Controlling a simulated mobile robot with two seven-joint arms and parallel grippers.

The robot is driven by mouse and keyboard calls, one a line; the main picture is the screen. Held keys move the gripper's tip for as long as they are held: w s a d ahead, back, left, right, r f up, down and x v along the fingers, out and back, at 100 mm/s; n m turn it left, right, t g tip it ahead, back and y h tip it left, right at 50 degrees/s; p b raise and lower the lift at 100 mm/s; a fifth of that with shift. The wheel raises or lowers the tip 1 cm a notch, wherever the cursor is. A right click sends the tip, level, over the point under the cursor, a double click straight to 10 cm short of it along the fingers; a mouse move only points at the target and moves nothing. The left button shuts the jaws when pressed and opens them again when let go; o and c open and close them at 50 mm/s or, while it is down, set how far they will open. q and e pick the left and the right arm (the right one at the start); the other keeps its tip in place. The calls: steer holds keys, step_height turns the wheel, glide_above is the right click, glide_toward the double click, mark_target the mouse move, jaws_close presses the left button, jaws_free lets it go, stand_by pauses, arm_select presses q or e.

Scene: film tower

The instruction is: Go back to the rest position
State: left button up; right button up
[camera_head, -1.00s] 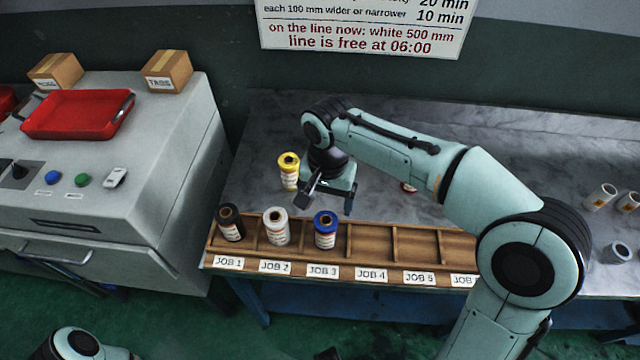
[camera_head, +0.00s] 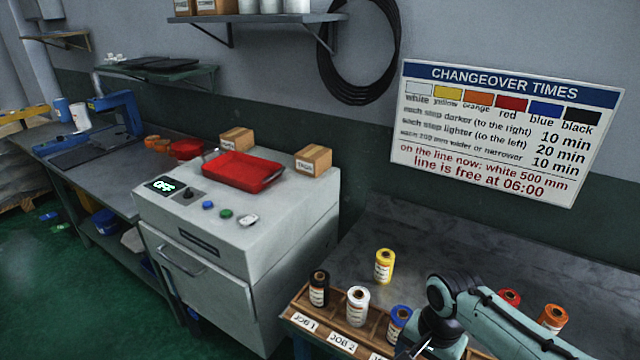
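My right arm comes in from the lower right, over the front of the workbench. My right gripper (camera_head: 408,352) is at the bottom edge, close to the blue roll, and is mostly cut off, so its fingers do not show clearly. A wooden job rack (camera_head: 318,327) holds a black roll (camera_head: 319,288) at JOB 1, a white roll (camera_head: 357,305) at JOB 2 and a blue roll (camera_head: 399,322) beside them. A yellow roll (camera_head: 384,266) stands on the bench behind the rack. My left gripper does not show.
A red roll (camera_head: 510,299) and an orange roll (camera_head: 552,319) stand at the right, partly behind my arm. A grey machine (camera_head: 285,235) with a red tray (camera_head: 243,171) and small boxes stands left of the bench. A changeover sign (camera_head: 505,130) hangs above.

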steer(key=a+f+n+g+y+p, duration=0.1)
steer(key=a+f, duration=0.1)
steer(key=f, duration=0.7)
steer(key=a+f+n+y, duration=0.1)
steer(key=a+f, duration=0.1)
steer(key=f, duration=0.6)
arm_select(q)
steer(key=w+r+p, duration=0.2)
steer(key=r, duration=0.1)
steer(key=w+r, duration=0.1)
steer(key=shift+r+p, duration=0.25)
steer(key=shift+p, duration=0.15)
arm_select(e)
steer(key=s+a+f+n+y, duration=0.1)
steer(key=s+a+f+n, duration=0.1)
steer(key=s+f, duration=1.8)
steer(key=shift+s+a+f, duration=0.2)
steer(key=shift+s+a, duration=0.05)
steer(key=shift+a, duration=0.05)
